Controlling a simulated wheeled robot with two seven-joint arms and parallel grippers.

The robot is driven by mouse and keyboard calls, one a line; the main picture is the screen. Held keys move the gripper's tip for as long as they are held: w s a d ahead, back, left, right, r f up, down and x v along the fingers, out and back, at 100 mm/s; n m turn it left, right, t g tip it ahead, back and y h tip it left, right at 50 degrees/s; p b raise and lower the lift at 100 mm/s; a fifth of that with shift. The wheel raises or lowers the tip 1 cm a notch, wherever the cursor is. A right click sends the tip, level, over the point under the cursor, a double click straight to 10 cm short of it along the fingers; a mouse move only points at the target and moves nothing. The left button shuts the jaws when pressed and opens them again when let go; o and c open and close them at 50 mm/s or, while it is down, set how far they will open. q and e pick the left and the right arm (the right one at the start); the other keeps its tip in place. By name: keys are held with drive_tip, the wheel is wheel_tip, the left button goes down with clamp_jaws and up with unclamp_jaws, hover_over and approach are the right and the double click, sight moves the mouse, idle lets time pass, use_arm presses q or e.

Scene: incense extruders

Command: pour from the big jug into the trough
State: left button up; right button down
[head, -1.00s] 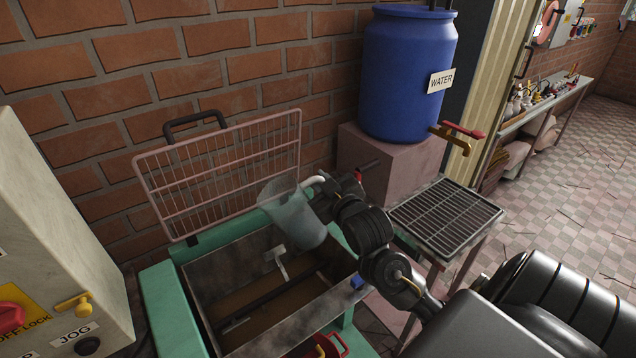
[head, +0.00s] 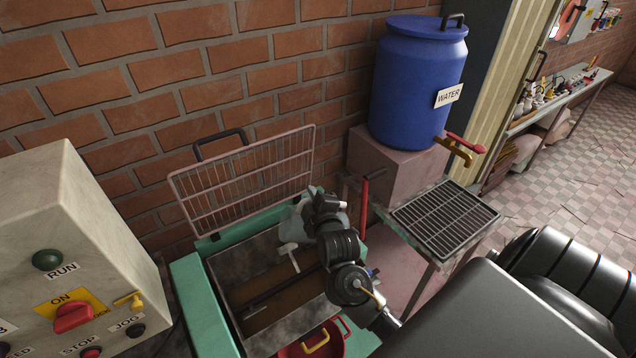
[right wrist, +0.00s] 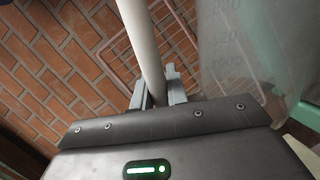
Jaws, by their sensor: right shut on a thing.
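The big jug (head: 299,224) is translucent and mostly hidden behind my right gripper (head: 325,206) in the head view. It is above the back right part of the trough; its exact tilt cannot be told. My right gripper is shut on its pale handle (right wrist: 142,40), with the fingers (right wrist: 156,92) on either side in the right wrist view. The jug's clear body (right wrist: 238,55) with faint markings fills the right there. The trough (head: 207,300) is a grey metal bin in a green frame, with brownish contents and a dark shaft inside. No stream is visible. My left gripper is out of view.
A wire guard (head: 245,180) stands open behind the trough. A control box (head: 75,250) is at left. A blue water barrel (head: 415,85) stands on a block, with a grated stand (head: 445,217) in front. A red container (head: 312,343) sits by the trough's front.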

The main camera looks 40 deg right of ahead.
drive_tip(key=shift+w+a+r+n+p, duration=0.15)
drive_tip(key=shift+a+n+p, duration=0.3)
drive_tip(key=shift+p, duration=0.1)
drive_tip(key=a+n, duration=0.1)
drive_tip(key=w+a+f+n+h, duration=0.1)
drive_tip(key=a, duration=0.1)
drive_tip(key=w+a+f+n, duration=0.1)
drive_tip(key=shift+a+f+n, duration=0.25)
drive_tip(key=shift+a, duration=0.05)
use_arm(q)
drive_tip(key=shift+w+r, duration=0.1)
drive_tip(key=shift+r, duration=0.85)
use_arm(e)
drive_tip(key=shift+w+a+f+n+g+h, duration=0.3)
drive_tip(key=shift+a+n+h, duration=0.1)
drive_tip(key=shift+a+n, duration=0.25)
